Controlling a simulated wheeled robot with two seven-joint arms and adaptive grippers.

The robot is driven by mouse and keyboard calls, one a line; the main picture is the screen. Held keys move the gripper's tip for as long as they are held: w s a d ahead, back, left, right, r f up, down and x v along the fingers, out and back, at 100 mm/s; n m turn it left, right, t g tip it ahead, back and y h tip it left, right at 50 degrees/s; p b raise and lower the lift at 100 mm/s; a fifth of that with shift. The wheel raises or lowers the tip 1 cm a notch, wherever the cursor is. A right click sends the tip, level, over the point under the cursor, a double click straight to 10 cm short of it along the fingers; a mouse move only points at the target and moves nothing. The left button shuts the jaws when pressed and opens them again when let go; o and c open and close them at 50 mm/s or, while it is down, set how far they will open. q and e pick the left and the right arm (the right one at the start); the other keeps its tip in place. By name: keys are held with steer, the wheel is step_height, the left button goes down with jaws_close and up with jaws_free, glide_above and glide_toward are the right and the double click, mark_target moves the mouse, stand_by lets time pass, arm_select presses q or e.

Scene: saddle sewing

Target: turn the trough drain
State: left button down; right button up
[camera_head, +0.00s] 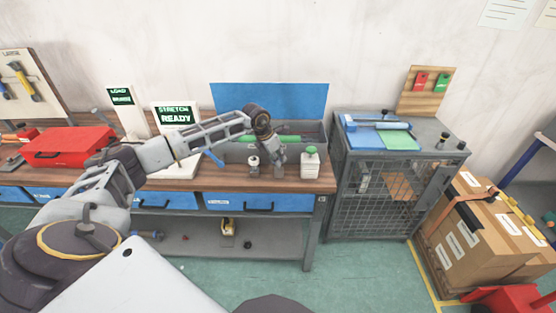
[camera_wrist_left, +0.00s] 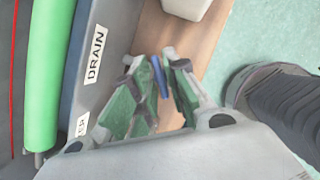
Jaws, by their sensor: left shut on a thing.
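The grey trough (camera_head: 232,154) stands on the wooden workbench, with a green roller (camera_head: 290,138) along its top. In the left wrist view its wall (camera_wrist_left: 118,28) carries a DRAIN label (camera_wrist_left: 95,54). The blue drain lever (camera_wrist_left: 160,76) stands out beside that wall. My left gripper (camera_wrist_left: 163,68) reaches down at the trough's front and is shut on the lever, one finger on each side. In the head view the gripper (camera_head: 279,170) hides the drain. My right gripper is not in view.
A white bottle with a green cap (camera_head: 310,164) stands close to the gripper's right. A small white container (camera_head: 253,165) is just left of it. A wire-mesh cabinet (camera_head: 375,195) stands right of the bench. A red toolbox (camera_head: 68,147) lies at the left.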

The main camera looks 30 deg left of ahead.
arm_select(q)
steer(key=m+h+b, duration=0.1)
steer(key=m+b, duration=0.1)
steer(key=m, duration=0.1)
steer(key=shift+w+a+m+g, duration=0.1)
steer(key=shift+m+g, duration=0.2)
steer(key=shift+m+h+b, duration=0.3)
steer(key=shift+m+b, duration=0.05)
steer(key=shift+m, duration=0.15)
steer(key=shift+m+g+b, duration=0.3)
steer(key=shift+m+b, duration=0.05)
steer(key=shift+m, duration=0.65)
steer(key=shift+h, duration=0.3)
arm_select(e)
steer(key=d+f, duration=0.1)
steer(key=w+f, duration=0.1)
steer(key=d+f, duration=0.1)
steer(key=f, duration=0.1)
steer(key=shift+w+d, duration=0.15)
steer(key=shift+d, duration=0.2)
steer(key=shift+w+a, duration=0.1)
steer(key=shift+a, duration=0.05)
